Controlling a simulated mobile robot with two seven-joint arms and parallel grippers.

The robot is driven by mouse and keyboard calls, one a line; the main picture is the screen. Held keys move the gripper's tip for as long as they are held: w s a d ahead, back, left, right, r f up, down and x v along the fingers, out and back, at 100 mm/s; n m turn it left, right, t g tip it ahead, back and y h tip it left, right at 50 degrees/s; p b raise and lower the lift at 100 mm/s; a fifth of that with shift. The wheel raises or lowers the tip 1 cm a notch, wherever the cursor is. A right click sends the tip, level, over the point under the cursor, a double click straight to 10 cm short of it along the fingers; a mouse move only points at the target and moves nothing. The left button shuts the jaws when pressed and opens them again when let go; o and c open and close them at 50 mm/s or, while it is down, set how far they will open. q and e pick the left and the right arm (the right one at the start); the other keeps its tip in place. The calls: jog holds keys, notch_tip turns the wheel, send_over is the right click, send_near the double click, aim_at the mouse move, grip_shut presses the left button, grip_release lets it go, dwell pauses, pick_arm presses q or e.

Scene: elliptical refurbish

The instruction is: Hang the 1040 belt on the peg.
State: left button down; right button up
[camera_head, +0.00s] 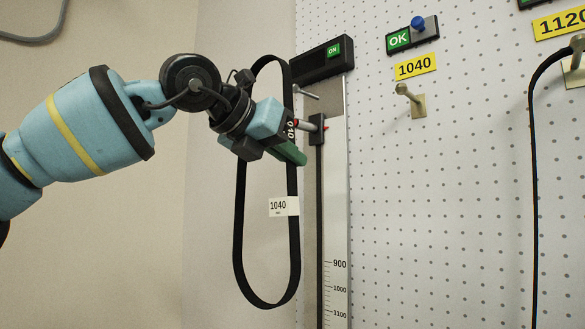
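The 1040 belt (238,235) is a black, long oval loop hanging upright left of the measuring gauge, with a white 1040 tag (280,206) on its right strand. My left gripper (287,135) appears shut on the upper right strand; the arm hides part of the upper left strand. The loop's top rises above the gripper and its bottom hangs free. The 1040 peg (409,97) is a bare metal peg on the pegboard, under a yellow 1040 label (415,66). The belt is apart from it, to its left. My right gripper is out of view.
The gauge (336,240) has a numbered scale, a slider (318,130), a small upper pin (307,92) and a dark box (322,60) reading ON. A green OK sign (399,40) is above the 1040 label. Another black belt (534,170) hangs at the 1120 peg (577,50).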

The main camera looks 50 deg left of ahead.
pick_arm(q)
jog(key=x, duration=0.3)
jog(key=r+x, duration=0.1)
jog(key=x, duration=0.3)
jog(key=w+r+x, duration=0.1)
jog(key=x, duration=0.2)
jog(key=shift+w+a, duration=0.15)
jog(key=shift+w, duration=0.1)
jog(key=shift+w+f, duration=0.2)
jog(key=shift+f, duration=0.25)
jog(key=shift+b, duration=0.35)
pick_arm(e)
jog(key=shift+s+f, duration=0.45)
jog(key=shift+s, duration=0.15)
pick_arm(q)
jog(key=shift+f, duration=0.1)
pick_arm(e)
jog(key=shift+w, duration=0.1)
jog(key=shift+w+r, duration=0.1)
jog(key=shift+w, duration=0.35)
